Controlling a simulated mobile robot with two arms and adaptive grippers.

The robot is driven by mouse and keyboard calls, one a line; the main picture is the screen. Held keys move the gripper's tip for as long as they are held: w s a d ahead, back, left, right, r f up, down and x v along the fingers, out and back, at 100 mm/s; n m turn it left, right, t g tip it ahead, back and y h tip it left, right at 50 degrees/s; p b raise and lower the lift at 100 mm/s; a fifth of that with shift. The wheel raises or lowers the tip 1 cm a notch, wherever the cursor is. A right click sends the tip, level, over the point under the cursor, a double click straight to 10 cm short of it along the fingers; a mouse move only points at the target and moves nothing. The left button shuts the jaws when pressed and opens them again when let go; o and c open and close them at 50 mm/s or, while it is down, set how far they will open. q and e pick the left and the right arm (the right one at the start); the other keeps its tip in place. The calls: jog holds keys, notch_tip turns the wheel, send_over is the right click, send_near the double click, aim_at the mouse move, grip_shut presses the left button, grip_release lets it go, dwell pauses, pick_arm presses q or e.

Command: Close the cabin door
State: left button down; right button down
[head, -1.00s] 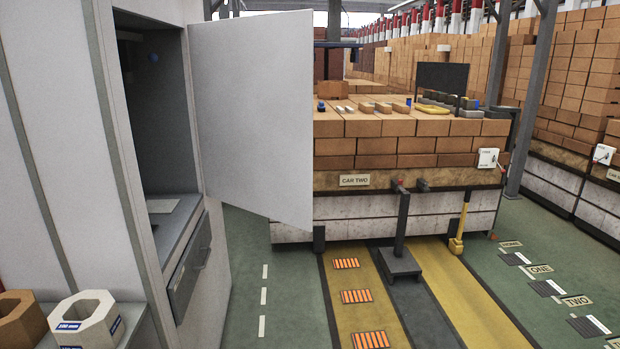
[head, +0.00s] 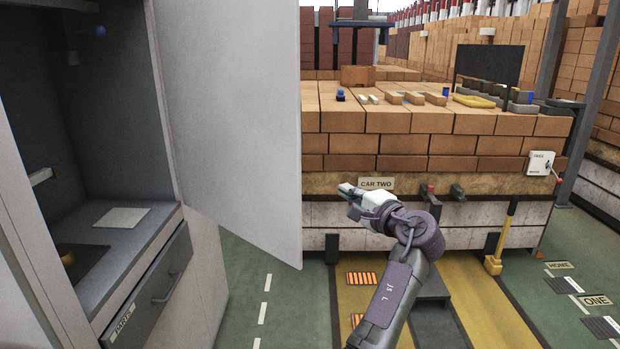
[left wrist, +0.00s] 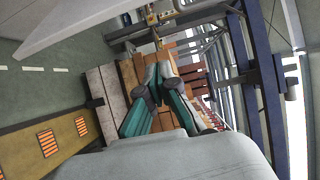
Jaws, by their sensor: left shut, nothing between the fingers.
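The cabin door (head: 236,120) is a flat pale grey panel. It stands wide open, swung out to the right of the cabin opening (head: 95,130) in the head view. In the left wrist view the door (left wrist: 85,18) shows as a pale panel at the upper left. My left gripper (head: 346,189) is shut and empty, to the right of the door's free edge and apart from it. Its fingers (left wrist: 160,72) also show in the left wrist view. My right gripper is not in view.
Inside the cabin are a grey counter with a pale sheet (head: 122,217) and a drawer (head: 150,290) below. The brick-loaded car marked CAR TWO (head: 376,184) stands behind my left gripper. Green floor (head: 250,300) lies clear below the door.

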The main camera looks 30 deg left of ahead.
pick_arm(q)
jog(key=a+r, duration=0.2)
jog(key=a, duration=0.8)
jog(key=shift+s+n+g+b, duration=0.25)
jog(key=shift+n+g+b, duration=0.05)
jog(key=shift+b, duration=0.15)
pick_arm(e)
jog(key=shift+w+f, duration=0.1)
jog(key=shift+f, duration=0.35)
pick_arm(q)
jog(key=shift+r, duration=0.1)
